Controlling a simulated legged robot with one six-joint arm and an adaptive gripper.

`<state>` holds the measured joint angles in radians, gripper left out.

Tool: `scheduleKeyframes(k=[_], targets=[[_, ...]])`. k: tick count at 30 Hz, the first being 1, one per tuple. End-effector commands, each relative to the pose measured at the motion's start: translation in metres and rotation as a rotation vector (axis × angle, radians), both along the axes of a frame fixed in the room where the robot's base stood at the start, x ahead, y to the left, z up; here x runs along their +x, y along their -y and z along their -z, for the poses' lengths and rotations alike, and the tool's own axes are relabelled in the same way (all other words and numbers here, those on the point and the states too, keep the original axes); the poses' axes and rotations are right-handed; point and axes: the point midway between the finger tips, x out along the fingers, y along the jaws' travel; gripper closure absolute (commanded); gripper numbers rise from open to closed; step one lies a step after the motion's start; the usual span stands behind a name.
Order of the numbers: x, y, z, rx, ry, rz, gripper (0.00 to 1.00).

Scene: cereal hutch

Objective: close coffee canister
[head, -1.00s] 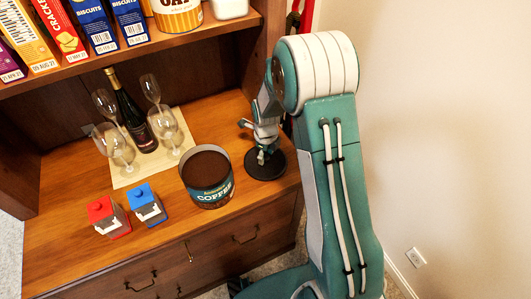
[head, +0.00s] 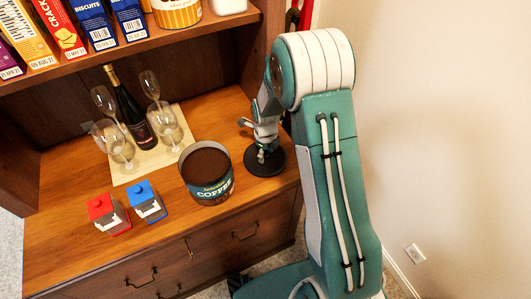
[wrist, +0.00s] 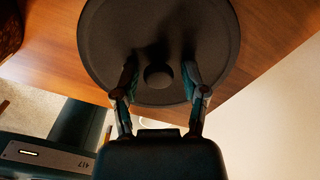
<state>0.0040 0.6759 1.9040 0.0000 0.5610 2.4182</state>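The coffee canister (head: 207,188) stands upright and open on the hutch counter, with dark coffee showing inside. Its round black lid (head: 265,170) lies flat on the counter just to the right of it. In the wrist view the lid (wrist: 210,35) fills the upper middle, with a small round knob (wrist: 158,77) at its centre. My gripper (wrist: 160,82) is open over the lid, with one finger on each side of the knob and gaps between. In the head view my gripper (head: 262,150) is just above the lid. Whether the fingertips touch the lid is unclear.
A wine bottle (head: 132,115) and several glasses stand on a light mat (head: 128,175) behind left. A red carton (head: 108,215) and a blue carton (head: 147,202) stand left of the canister. A shelf with boxes overhangs the back. The counter's right edge is near the lid.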

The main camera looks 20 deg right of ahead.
Motion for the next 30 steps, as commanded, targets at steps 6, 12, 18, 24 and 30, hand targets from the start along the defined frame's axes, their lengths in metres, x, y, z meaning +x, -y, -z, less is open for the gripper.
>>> scheduleKeyframes(k=[6, 12, 18, 24, 30], targets=[[-0.0001, -0.0001, 0.0003, 0.000, 0.000, 0.000, 1.00], [0.0002, -0.0001, 0.0001, 0.000, -0.001, -0.030, 1.00], [0.0014, -0.0003, -0.0022, 0.000, -0.002, -0.185, 1.00], [0.0031, -0.0004, -0.0050, 0.000, 0.000, -0.376, 1.00], [0.0047, -0.0005, -0.0078, 0.000, 0.000, -0.574, 1.00]])
